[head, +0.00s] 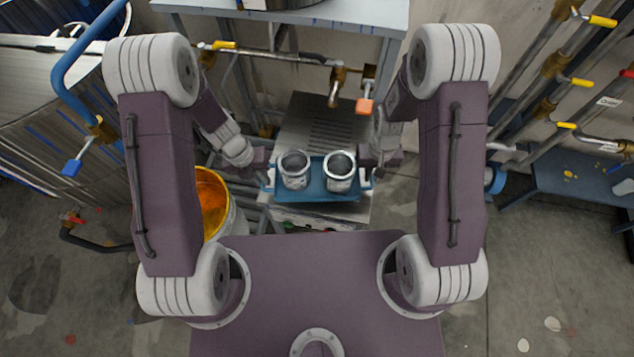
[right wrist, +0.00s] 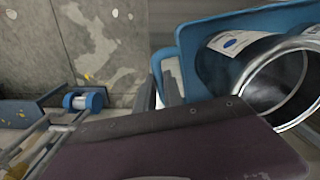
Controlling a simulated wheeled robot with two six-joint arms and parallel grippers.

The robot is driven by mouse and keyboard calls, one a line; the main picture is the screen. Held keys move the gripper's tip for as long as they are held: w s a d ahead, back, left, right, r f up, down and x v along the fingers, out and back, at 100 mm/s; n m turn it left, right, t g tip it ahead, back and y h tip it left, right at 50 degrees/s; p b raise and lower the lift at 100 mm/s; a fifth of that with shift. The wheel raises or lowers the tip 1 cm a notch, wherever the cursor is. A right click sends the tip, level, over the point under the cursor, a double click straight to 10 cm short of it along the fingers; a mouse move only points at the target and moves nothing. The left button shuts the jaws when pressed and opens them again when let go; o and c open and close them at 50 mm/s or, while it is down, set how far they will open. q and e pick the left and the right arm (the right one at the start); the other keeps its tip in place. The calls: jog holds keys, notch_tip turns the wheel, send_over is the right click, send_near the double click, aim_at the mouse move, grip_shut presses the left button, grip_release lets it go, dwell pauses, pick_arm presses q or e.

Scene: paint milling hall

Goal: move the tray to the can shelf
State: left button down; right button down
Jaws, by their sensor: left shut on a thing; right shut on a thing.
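The blue tray (head: 317,190) is in the middle of the head view, between my two grippers. Two open metal cans stand in it, a left can (head: 294,171) and a right can (head: 340,171). My left gripper (head: 268,178) is shut on the tray's left end. My right gripper (head: 371,177) is shut on its right end. I cannot tell whether the tray touches the metal surface below.
A grated metal stand (head: 320,125) lies just behind the tray. A yellow bucket (head: 212,205) of orange paint stands at left. A grey shelf (head: 340,14) is at the back. Pipes with valves (head: 362,105) hang behind. A blue bench (head: 575,180) is at right.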

pick_arm(q)
jog(key=shift+a+f, duration=0.1)
pick_arm(e)
jog(key=shift+s, duration=0.1)
